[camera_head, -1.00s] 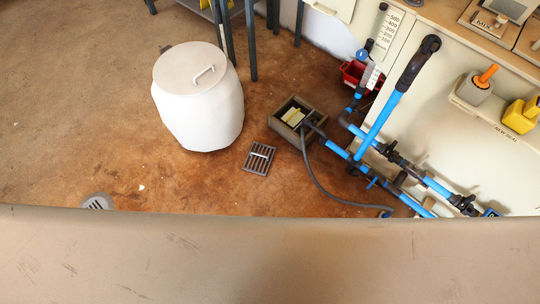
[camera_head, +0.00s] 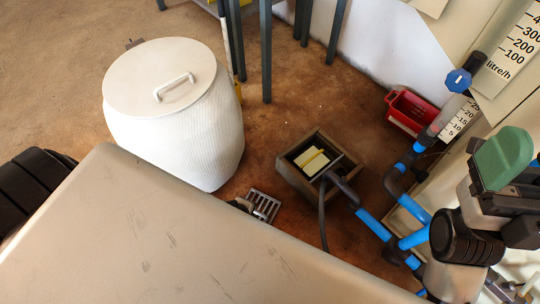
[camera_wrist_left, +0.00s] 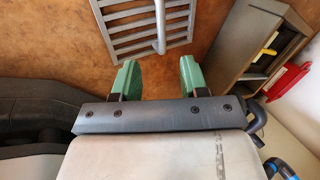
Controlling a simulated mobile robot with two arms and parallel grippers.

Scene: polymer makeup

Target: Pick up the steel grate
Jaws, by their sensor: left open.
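The steel grate (camera_head: 265,206) is a grey slatted plate lying flat on the brown floor, partly hidden behind my body in the head view. In the left wrist view the grate (camera_wrist_left: 125,24) is at the top, with a light metal handle standing up from its middle. My left gripper (camera_wrist_left: 157,77) is open and empty, its two green fingers apart and pointing toward the grate. The handle's end lies in line with the gap between them. My right gripper (camera_head: 503,160), with a green finger pad showing, is raised at the right of the head view; its jaw gap is hidden.
A square pit box (camera_head: 283,172) with yellow pieces inside stands right of the grate. A white lidded drum (camera_head: 180,130) is close on its left. Blue and black pipes (camera_head: 375,228) and a red bin (camera_head: 410,112) lie farther right. Open floor is at the upper left.

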